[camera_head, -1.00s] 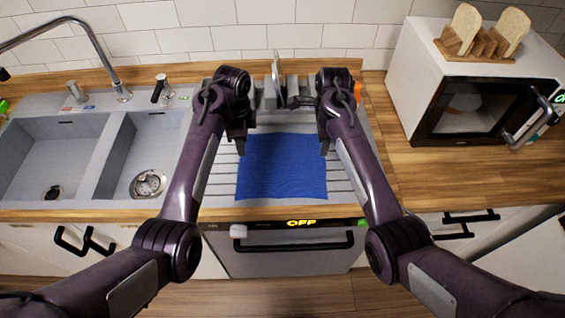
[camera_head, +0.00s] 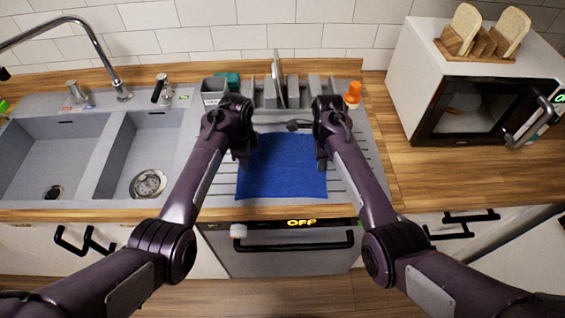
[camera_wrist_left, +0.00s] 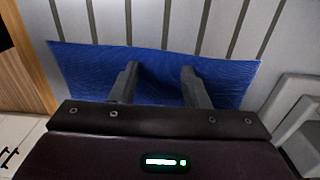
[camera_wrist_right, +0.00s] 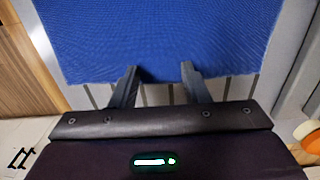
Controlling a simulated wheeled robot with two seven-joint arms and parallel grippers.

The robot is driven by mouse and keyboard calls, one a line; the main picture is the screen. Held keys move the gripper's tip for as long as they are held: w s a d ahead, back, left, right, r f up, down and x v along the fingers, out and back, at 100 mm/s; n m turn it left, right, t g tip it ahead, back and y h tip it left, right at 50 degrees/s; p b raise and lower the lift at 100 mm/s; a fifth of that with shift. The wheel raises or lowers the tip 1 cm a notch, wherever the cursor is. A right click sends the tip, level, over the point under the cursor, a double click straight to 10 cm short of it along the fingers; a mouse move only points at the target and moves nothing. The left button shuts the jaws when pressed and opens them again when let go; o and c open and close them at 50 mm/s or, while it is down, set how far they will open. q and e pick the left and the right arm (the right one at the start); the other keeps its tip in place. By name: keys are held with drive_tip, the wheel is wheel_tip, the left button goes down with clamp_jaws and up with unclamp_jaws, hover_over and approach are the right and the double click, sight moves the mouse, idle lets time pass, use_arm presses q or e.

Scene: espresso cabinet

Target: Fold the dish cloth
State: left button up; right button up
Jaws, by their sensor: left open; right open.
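The blue dish cloth (camera_head: 281,172) lies flat and spread out on the ribbed drainboard. My left gripper (camera_head: 241,164) is over the cloth's left edge, and my right gripper (camera_head: 321,164) is over its right edge. In the left wrist view, two separated fingers (camera_wrist_left: 157,72) reach over the cloth (camera_wrist_left: 85,68). In the right wrist view, two separated fingers (camera_wrist_right: 160,70) are at the near edge of the cloth (camera_wrist_right: 160,35). Both grippers are open with nothing between the fingers. Whether the fingertips touch the cloth is unclear. My arms cover parts of the cloth's far corners.
A grey rack (camera_head: 280,92) with an upright plate and a grey caddy (camera_head: 214,90) stand behind the cloth. An orange bottle (camera_head: 353,94) stands at the back right. The double sink (camera_head: 100,150) is left; a microwave (camera_head: 480,90) is right. The drainboard's front strip is clear.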

use_arm(q)
drive_tip(key=shift+f, duration=0.1)
clamp_jaws()
use_arm(e)
drive_tip(key=shift+f, duration=0.1)
clamp_jaws()
